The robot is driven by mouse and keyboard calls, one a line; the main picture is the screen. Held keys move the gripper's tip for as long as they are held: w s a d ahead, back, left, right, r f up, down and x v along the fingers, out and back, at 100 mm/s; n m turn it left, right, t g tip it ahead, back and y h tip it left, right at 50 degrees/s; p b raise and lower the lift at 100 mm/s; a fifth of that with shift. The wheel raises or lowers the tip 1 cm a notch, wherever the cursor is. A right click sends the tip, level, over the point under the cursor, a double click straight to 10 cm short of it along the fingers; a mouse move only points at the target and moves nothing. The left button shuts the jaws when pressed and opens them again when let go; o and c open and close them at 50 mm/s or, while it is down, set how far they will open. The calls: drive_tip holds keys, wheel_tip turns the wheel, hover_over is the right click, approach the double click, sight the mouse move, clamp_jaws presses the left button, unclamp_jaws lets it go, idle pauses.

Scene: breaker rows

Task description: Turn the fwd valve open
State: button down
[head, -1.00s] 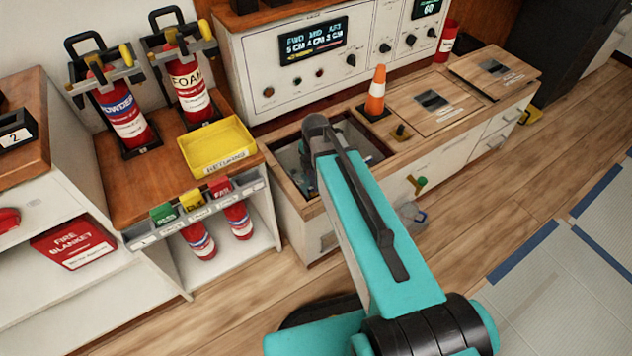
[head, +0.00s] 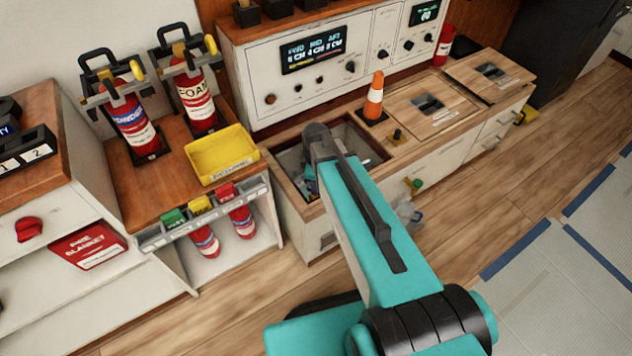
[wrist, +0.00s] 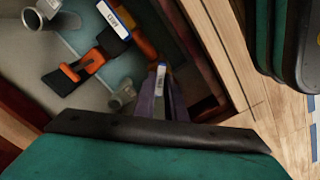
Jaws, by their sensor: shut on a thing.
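My gripper (wrist: 166,100) reaches down into the open bay (head: 292,165) at the left end of the low counter. In the head view my own arm hides it. In the wrist view its jaws are shut on a narrow purple-grey piece with a small white label (wrist: 160,78). I cannot read this label or tell for sure that the piece is the fwd valve. A green-topped valve handle (head: 415,184) sticks out of the counter front, right of my arm. A yellow handle (head: 526,116) is at the counter's far right end.
Inside the bay lie an orange and black device (wrist: 88,64) with a labelled plate (wrist: 115,18) and grey cup-like fittings (wrist: 122,96). An orange cone (head: 374,98) stands behind the bay's right end. A clear jug (head: 408,213) is on the floor. Open floor lies to the right.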

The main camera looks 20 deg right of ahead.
drive_tip(key=m+p, duration=0.2)
drive_tip(key=m, duration=0.2)
drive_tip(key=shift+r, duration=0.15)
drive_tip(key=m+p, duration=0.1)
drive_tip(key=m, duration=0.4)
idle(0.4)
drive_tip(key=c, duration=1.8)
unclamp_jaws()
wheel_tip(320, 180, up, 14)
drive_tip(key=p, duration=0.1)
drive_tip(key=shift+f+p, duration=0.2)
drive_tip(key=shift+p, duration=0.15)
